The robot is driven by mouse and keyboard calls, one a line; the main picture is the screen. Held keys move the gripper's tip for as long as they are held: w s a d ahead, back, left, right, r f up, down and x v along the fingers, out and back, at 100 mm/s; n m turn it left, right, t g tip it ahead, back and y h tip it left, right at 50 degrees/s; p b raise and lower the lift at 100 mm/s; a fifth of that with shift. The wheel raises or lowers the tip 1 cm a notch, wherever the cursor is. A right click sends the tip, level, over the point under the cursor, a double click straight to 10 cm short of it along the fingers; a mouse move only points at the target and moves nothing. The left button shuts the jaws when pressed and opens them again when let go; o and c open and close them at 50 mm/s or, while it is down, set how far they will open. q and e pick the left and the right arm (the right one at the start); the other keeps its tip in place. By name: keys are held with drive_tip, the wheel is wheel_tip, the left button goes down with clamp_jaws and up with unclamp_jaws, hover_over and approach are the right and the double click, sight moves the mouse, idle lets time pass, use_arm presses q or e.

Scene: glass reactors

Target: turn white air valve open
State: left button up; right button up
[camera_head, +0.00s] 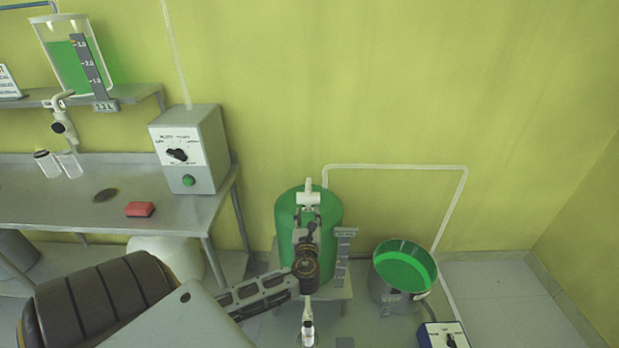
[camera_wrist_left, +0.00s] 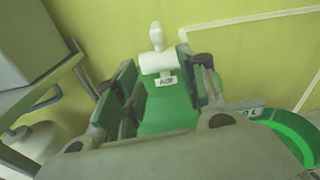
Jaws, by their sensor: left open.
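The white air valve (camera_head: 308,197) sits on top of a green tank (camera_head: 331,215) in the middle of the head view. In the left wrist view the valve (camera_wrist_left: 157,62) has a horizontal white cylinder and a knob above it, with an "AIR" label (camera_wrist_left: 166,81) below. My left gripper (camera_head: 308,222) is over the tank, just in front of the valve. The gripper hides part of the tank. My right gripper is not in view.
A control box (camera_head: 189,150) and a red block (camera_head: 140,209) are on the steel bench (camera_head: 92,213) at left. A green-filled pot (camera_head: 405,268) stands right of the tank. A white pipe (camera_head: 400,167) runs along the wall. Floor at far right (camera_head: 500,285) is clear.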

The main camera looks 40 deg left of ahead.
sight(308, 183)
use_arm(q)
drive_tip(key=r, duration=0.2)
drive_tip(key=r+m, duration=0.1)
drive_tip(key=shift+w+a+t+y, duration=0.3)
drive_tip(key=shift+w+a, duration=0.05)
drive_tip(key=shift+a, duration=0.05)
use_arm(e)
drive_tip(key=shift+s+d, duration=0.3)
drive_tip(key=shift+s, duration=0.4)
use_arm(q)
drive_tip(key=shift+w+a, duration=0.1)
drive_tip(key=shift+w, duration=0.05)
drive_tip(key=x, duration=1.1)
drive_tip(key=shift+w+a+f, duration=0.1)
drive_tip(key=shift+w+a, duration=0.1)
drive_tip(key=shift+w, duration=0.05)
drive_tip(key=shift+x, duration=0.85)
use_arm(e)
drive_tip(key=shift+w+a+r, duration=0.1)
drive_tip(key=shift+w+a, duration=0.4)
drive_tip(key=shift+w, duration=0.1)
